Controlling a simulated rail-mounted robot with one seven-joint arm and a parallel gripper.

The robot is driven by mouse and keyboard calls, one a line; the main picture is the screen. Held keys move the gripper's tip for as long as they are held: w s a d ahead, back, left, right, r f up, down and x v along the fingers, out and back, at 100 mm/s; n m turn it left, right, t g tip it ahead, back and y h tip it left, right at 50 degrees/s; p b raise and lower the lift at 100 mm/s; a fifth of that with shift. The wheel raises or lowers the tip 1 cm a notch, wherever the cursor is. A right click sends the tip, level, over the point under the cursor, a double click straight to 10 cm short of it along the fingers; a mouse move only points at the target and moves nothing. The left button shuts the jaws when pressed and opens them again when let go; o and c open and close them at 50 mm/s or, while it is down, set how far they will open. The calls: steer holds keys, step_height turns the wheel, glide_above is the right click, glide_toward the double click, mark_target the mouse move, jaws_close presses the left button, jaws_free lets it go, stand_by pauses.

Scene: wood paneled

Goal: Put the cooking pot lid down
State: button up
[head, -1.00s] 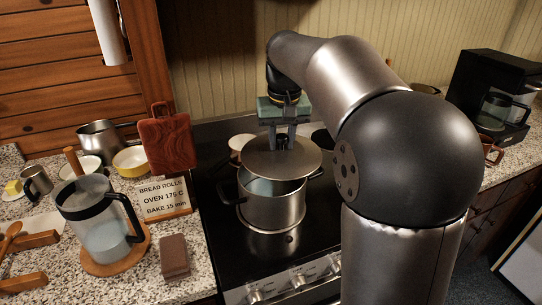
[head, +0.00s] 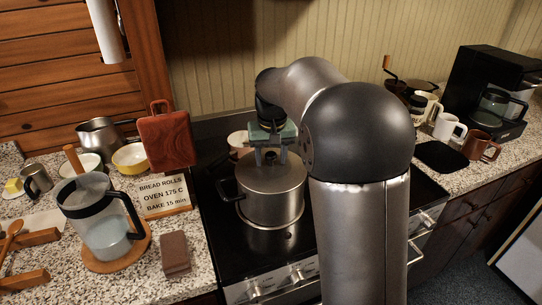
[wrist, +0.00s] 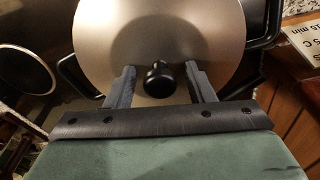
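The round metal lid (head: 285,172) lies flat over the top of the cooking pot (head: 270,205), which stands on the black stove top. In the wrist view the lid (wrist: 205,40) fills the middle, with the pot's dark handles out to its sides. Its black knob (wrist: 158,78) sits between my fingers with a gap on both sides. My gripper (wrist: 160,85) is open around the knob, not touching it. In the head view my gripper (head: 270,162) is right above the lid and hides the knob.
Left of the stove are a glass jug (head: 100,220), a brown block (head: 174,253), a recipe sign (head: 164,195) and a red cutting board (head: 166,141). Mugs (head: 448,127) and a coffee maker (head: 495,90) stand on the right counter. A white cup (head: 238,140) is behind the pot.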

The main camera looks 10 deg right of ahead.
mark_target(272, 157)
step_height(272, 157, up, 12)
steer(key=s, duration=0.2)
steer(key=s+f, duration=0.9)
steer(key=s, duration=0.5)
steer(key=s+f+n, duration=0.1)
steer(key=s+f, duration=0.9)
steer(key=s, duration=0.5)
steer(key=shift+a+g, duration=0.2)
steer(key=shift+g, duration=0.2)
steer(key=shift+o, duration=0.2)
